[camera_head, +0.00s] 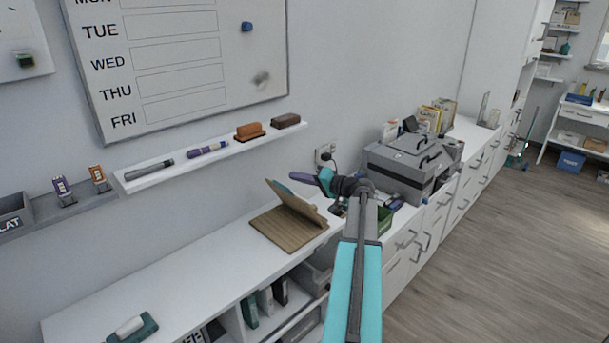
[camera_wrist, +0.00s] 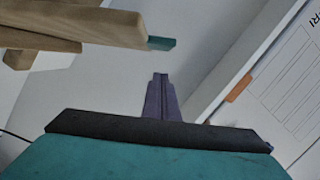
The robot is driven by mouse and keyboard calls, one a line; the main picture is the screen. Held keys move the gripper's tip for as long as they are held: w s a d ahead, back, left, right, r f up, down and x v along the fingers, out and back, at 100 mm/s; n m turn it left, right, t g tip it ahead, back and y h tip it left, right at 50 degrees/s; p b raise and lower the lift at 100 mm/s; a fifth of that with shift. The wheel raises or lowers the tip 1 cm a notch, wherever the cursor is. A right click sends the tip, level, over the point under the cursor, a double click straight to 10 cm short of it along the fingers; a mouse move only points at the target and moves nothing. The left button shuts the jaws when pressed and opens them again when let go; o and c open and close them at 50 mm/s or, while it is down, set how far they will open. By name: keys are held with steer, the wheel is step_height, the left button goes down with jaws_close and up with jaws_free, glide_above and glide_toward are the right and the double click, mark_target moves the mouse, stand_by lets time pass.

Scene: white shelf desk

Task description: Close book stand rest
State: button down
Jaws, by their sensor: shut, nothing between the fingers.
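The wooden book stand (camera_head: 282,229) sits on the white desk below the whiteboard. Its flat base lies on the desk, and its rest (camera_head: 297,204) stands up at a slant, leaning back to the left. A small teal piece shows at the rest's upper edge. My gripper (camera_head: 295,177) is shut and empty, just above and right of the rest's top edge. In the wrist view, my purple fingers (camera_wrist: 160,82) are together. Wooden parts of the book stand (camera_wrist: 85,25) fill the upper left there, with the teal piece near the fingertips. I see no clear contact.
A grey toolbox (camera_head: 405,165) and books stand farther right along the counter. A wall ledge (camera_head: 215,155) with markers and erasers is behind my gripper. A teal stapler-like item (camera_head: 133,328) lies at the near left. The desk between is clear.

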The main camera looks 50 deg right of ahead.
mark_target(295, 198)
steer(key=shift+a+f+p, duration=0.25)
steer(key=shift+a+f, duration=0.15)
steer(key=shift+a, duration=0.3)
steer(key=shift+a+f+p, duration=0.25)
steer(key=shift+a+f, duration=0.1)
steer(key=shift+a, duration=0.35)
